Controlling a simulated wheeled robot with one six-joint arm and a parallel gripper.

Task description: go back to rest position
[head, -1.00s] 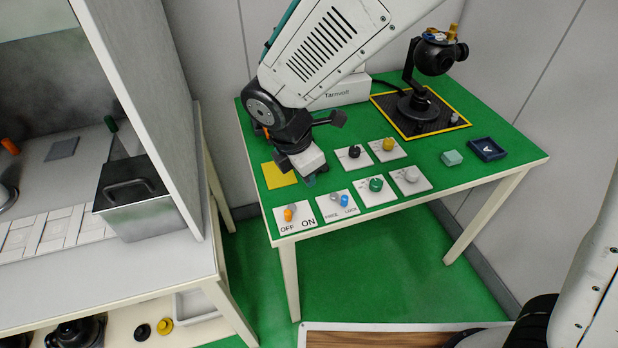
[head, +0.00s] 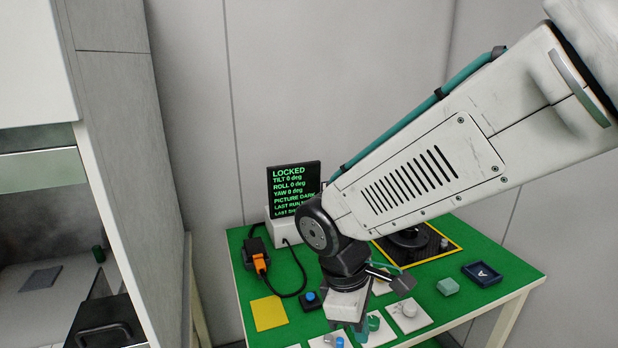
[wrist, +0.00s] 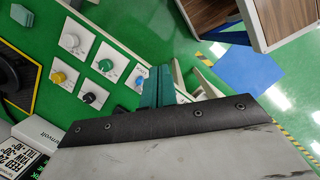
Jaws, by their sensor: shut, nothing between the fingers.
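My gripper (head: 352,328) hangs over the front part of the green table (head: 243,262) in the head view, its teal fingers pointing down. In the wrist view my gripper's teal fingers (wrist: 157,88) are together with nothing held. The fingers are in front of the control panels, and I cannot tell how far above them they are. A green knob (head: 373,323) and a grey knob (head: 408,309) are just to their right. Part of the switch panels is hidden behind the gripper or cut off by the frame.
A black screen (head: 295,188) reading LOCKED stands behind my arm. The gimbal camera is mostly hidden by my arm; its black pad (head: 450,247) shows. A blue button (head: 310,296), yellow square (head: 269,313), green block (head: 448,286) and navy tray (head: 482,274) are on the table. A cabinet is at left.

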